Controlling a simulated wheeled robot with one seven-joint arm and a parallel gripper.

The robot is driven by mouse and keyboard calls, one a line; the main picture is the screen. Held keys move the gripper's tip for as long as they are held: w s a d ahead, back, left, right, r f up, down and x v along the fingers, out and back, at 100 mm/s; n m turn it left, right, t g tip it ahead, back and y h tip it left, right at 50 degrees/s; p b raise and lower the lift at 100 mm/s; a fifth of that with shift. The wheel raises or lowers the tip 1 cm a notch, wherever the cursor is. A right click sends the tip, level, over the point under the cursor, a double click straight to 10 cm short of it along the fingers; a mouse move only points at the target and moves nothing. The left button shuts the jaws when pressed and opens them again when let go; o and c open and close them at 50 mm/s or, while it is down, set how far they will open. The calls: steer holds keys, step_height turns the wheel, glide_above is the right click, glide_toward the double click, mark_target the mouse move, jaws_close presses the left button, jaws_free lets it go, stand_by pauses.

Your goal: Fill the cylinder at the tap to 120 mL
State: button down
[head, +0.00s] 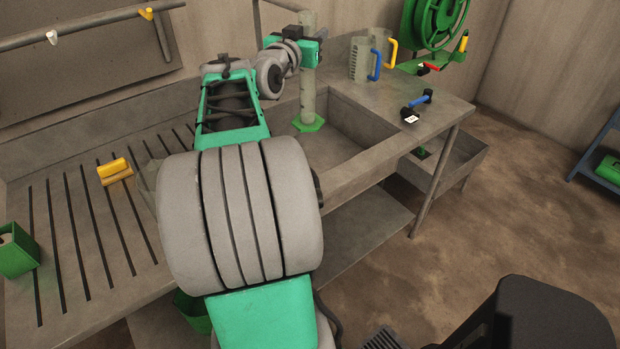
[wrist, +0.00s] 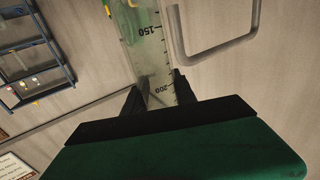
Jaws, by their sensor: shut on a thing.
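The cylinder (head: 308,98) is a tall, clear, upright tube with a green hexagonal base. My gripper (head: 306,54) is shut on its upper part. In the wrist view, the cylinder (wrist: 146,50) shows black marks 150 and 200 between the fingers of my gripper (wrist: 158,90). The base appears over or in the sink basin (head: 345,125); I cannot tell whether it touches the bottom. A thin grey pipe (head: 256,18) rises behind my arm, and a bent grey pipe (wrist: 213,62) shows beside the cylinder in the wrist view; either may be the tap. No water level is clear.
Two clear jugs, with a blue handle (head: 375,66) and a yellow handle (head: 391,50), stand right of the sink. A blue-and-black tool (head: 417,106) lies near the counter edge. A green hose reel (head: 436,22) hangs behind. A yellow object (head: 114,168) lies on the slotted drainboard (head: 80,235).

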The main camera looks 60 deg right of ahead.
mark_target(312, 98)
step_height(312, 98, down, 17)
steer(key=b, duration=1)
steer(key=shift+w+r, duration=0.1)
steer(key=w+d+f, duration=0.2)
steer(key=d+f, duration=0.4)
steer(key=w+d+f, duration=0.3)
steer(key=d+f, duration=0.4)
steer(key=c, duration=1)
jaws_free()
